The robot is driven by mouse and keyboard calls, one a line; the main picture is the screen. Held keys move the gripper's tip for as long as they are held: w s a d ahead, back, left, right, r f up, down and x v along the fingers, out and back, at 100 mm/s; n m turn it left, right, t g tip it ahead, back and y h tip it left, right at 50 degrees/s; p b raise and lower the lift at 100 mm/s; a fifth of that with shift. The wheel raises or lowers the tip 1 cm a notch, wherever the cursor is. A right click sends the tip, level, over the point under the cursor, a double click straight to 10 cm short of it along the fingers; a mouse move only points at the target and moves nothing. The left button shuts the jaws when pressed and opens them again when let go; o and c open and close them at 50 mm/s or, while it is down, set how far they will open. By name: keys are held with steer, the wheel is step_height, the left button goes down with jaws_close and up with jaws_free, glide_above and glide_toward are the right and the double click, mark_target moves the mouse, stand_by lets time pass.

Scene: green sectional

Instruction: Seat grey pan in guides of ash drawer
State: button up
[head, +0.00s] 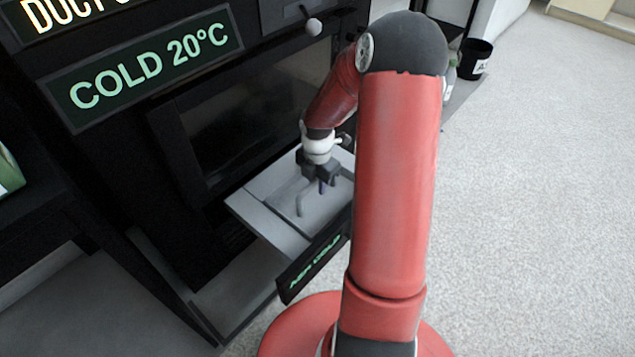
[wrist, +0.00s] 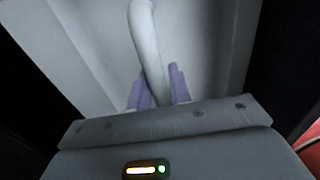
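The grey pan (head: 322,208) is in the ash drawer area low on the black stove, behind the dark drawer front (head: 312,267) with its green lettering. Its bent grey handle (head: 300,204) stands up from it. My gripper (head: 325,186) is over the pan at the handle. In the wrist view, the purple fingers of my gripper (wrist: 162,90) lie on both sides of the pale handle (wrist: 147,45) and look closed against it. The pan's surface (wrist: 205,50) fills the background there. The guides are hidden, and I cannot tell whether the pan rests in them.
The black stove carries a sign reading COLD 20°C (head: 145,68). A pale grey ledge (head: 262,222) lies left of the pan. My red arm hides the drawer's right side. A dark bin (head: 474,60) stands at the back right. The speckled floor (head: 540,200) at right is clear.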

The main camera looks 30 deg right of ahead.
steer(key=o, duration=0.3)
steer(key=shift+r, duration=0.1)
steer(key=s+a+r+m+t+h+p, duration=0.1)
steer(key=s+a+r+m+p, duration=0.15)
steer(key=r, duration=0.75)
steer(key=s+a+r+m+p, duration=0.1)
steer(key=s+a+r+m, duration=0.15)
steer(key=r, duration=0.75)
steer(key=s+a+r+m+t, duration=0.1)
steer(key=s+a+r+m, duration=0.2)
steer(key=s+m, duration=0.2)
steer(key=s+a+r+m+t, duration=0.2)
steer(key=s+a+r+m, duration=0.1)
steer(key=s+m, duration=0.2)
steer(key=s+a+r+m+t+y, duration=0.1)
steer(key=s+a+r+m, duration=0.2)
steer(key=s+m, duration=0.2)
steer(key=shift+s+r+m+t, duration=0.15)
steer(key=shift+r+m+t, duration=0.2)
steer(key=shift+m, duration=0.65)
